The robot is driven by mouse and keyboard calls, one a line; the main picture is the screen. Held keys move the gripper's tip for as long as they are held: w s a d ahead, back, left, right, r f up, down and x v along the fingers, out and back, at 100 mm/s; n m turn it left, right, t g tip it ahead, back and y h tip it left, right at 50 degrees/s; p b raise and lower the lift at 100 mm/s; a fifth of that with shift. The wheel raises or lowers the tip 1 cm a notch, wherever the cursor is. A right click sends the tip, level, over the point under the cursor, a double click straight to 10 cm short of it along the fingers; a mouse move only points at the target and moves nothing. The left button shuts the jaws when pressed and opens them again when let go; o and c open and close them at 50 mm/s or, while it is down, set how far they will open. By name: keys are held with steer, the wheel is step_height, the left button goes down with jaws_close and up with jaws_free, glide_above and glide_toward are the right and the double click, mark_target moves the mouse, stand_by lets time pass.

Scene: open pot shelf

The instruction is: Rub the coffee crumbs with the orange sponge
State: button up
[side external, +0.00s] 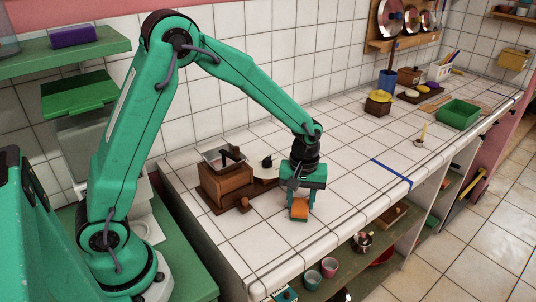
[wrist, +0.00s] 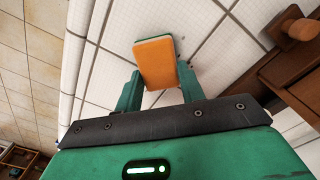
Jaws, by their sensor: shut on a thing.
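The orange sponge (side external: 299,210) is between the fingers of my gripper (side external: 300,203), low over the white tiled counter (side external: 345,215). In the wrist view the sponge (wrist: 156,62) shows its flat orange face, with a thin green edge, and my gripper's two green fingers (wrist: 158,84) are shut on its sides. I cannot tell whether the sponge touches the tiles. Coffee crumbs are not clearly seen in either view; a few tiny dark specks near the sponge in the wrist view are too small to tell.
A wooden coffee grinder box (side external: 226,182) stands on a brown board left of my gripper, with a round wooden knob (wrist: 302,29) close by in the wrist view. The counter's front edge is near. A blue line (side external: 392,173) crosses the tiles at right; a green tray (side external: 458,114) stands farther back.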

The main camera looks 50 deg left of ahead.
steer(key=shift+s, duration=2.3)
steer(key=shift+a, duration=0.55)
steer(key=shift+w+d+r, duration=0.1)
steer(key=shift+w, duration=0.7)
steer(key=shift+w+f, duration=0.2)
steer(key=shift+w, duration=0.15)
steer(key=shift+w+r, duration=0.15)
steer(key=shift+w, duration=4)
steer(key=shift+s, duration=5.4)
step_height(320, 180, up, 8)
steer(key=shift+d, duration=0.1)
